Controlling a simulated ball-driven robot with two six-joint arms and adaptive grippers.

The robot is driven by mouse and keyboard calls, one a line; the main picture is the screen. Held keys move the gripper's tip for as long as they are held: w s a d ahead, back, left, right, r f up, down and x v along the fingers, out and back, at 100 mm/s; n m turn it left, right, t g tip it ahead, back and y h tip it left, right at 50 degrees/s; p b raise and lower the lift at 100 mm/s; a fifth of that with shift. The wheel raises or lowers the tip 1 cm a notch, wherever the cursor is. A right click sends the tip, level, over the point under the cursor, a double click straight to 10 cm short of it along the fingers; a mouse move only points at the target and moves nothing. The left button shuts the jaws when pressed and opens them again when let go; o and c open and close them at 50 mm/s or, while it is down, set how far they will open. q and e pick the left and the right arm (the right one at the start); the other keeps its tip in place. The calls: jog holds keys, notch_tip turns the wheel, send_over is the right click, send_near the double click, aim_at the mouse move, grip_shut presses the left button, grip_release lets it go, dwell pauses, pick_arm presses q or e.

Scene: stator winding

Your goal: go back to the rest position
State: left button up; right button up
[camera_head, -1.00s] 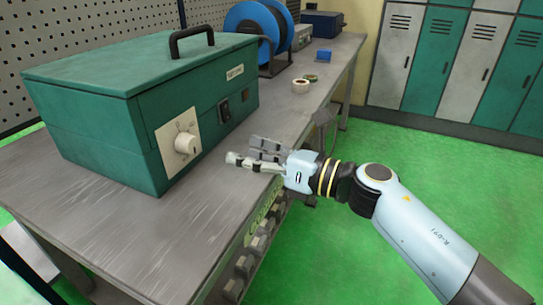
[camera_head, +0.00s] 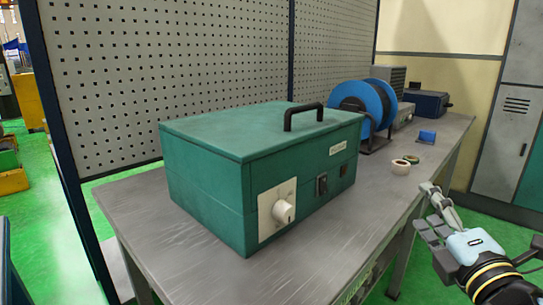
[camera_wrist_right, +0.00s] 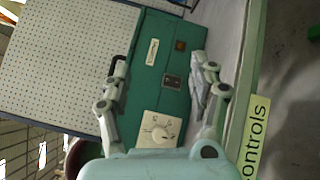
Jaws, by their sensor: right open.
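My right gripper (camera_head: 436,207) is at the right of the head view, beside the workbench's right edge. It is open and empty. In the right wrist view its two fingers (camera_wrist_right: 158,92) stand apart, with the green box showing between them. The green box (camera_head: 215,185) has a black handle, a white dial and dark switches, and stands on the grey workbench (camera_head: 170,245). The gripper is apart from the box. My left gripper is not in view.
A blue reel (camera_head: 365,103), a white tape roll (camera_head: 400,167), a small blue block (camera_head: 427,137) and a dark blue case (camera_head: 428,102) are on the bench's far part. A perforated panel (camera_head: 200,70) stands behind. Green floor is open at right.

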jog(key=s+d+f+m+g+h, duration=0.4)
jog(key=s+d+m+g+h, duration=0.15)
jog(key=m, duration=0.55)
jog(key=s+a+f+m+g+y, duration=0.25)
jog(key=s+f+m+g, duration=0.2)
jog(key=s, duration=0.65)
jog(key=s+a+f+m+g+y, duration=0.25)
jog(key=s+m+g, duration=0.3)
jog(key=s, duration=0.55)
notch_tip(320, 180, down, 26)
jog(key=s+d+g, duration=0.1)
jog(key=d, duration=0.1)
jog(key=s+d+f+g, duration=0.1)
jog(key=s+f, duration=1.6)
jog(key=s, duration=0.2)
jog(key=shift+f+b, duration=0.2)
jog(key=shift+b, duration=0.2)
jog(key=shift+g, duration=0.35)
jog(key=shift+c, duration=0.4)
